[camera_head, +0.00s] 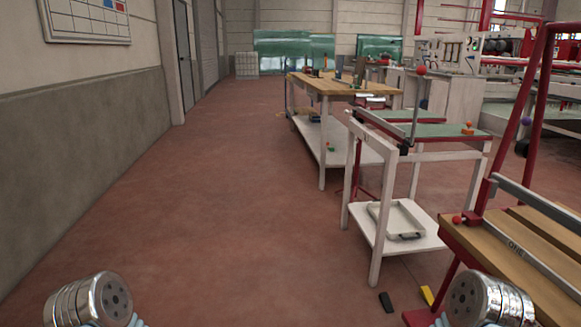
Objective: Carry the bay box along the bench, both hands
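No box can be picked out for certain as the bay box. A shallow white open tray (400,221) with a dark handle on its near side sits on the lower shelf of a white stand, right of centre. It looks empty, and I cannot tell whether it is the bay box. A long wooden-topped bench (325,86) stands further back, with several small items on it. Metal round parts of my two arms show at the bottom left and bottom right corners. The fingers of both grippers are out of the picture, and no thing is seen held.
A red-framed rack (495,243) with wooden slats stands close at right. A green-topped white stand (430,130) is behind it. A black piece (386,302) and a yellow piece (427,295) lie on the floor. The red floor (200,200) is clear at left, up to the wall.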

